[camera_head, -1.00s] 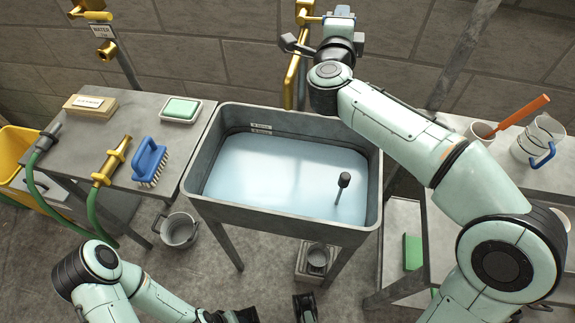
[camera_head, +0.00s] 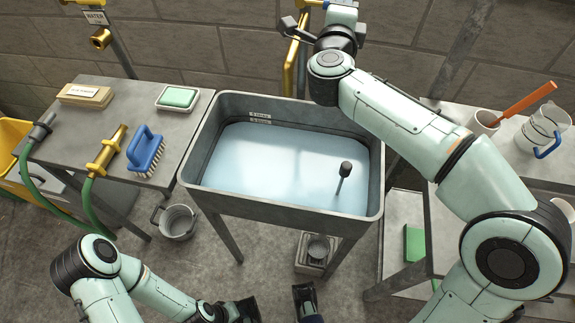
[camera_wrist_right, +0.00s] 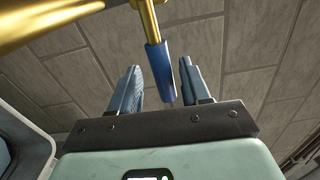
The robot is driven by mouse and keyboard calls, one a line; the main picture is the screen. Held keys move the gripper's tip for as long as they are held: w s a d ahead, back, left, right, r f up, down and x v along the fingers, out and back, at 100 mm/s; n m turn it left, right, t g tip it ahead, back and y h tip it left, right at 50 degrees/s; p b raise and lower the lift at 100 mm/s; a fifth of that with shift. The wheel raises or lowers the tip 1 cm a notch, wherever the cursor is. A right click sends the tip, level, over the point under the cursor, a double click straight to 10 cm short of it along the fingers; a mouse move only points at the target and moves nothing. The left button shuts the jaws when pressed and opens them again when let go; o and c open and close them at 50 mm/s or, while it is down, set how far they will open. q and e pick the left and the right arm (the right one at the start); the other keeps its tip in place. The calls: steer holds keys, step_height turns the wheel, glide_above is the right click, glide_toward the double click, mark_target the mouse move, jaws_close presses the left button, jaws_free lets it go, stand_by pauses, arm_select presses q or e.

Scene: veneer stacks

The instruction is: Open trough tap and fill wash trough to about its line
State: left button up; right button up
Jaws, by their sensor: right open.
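The grey wash trough (camera_head: 283,207) stands in the middle of the head view, holding pale blue water (camera_head: 270,165). The water surface lies close under the small labels (camera_head: 259,118) on the inner back wall. A brass tap pipe (camera_head: 291,62) stands behind the trough, partly hidden by my right arm. In the right wrist view, the blue tap handle (camera_wrist_right: 161,72) hangs between the parted fingers of my open right gripper (camera_wrist_right: 165,88).
A dark-topped rod (camera_head: 344,175) stands in the water. The left bench (camera_head: 95,150) carries a soap dish (camera_head: 178,98), a blue brush (camera_head: 146,150) and a hose with brass fitting. A bucket (camera_head: 177,221) is on the floor. The right shelf holds jugs (camera_head: 540,130).

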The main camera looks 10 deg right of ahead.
steer(key=b+v, duration=0.1)
steer(key=v, duration=0.5)
steer(key=shift+s, duration=0.25)
steer(key=shift+a, duration=0.1)
stand_by(0.3)
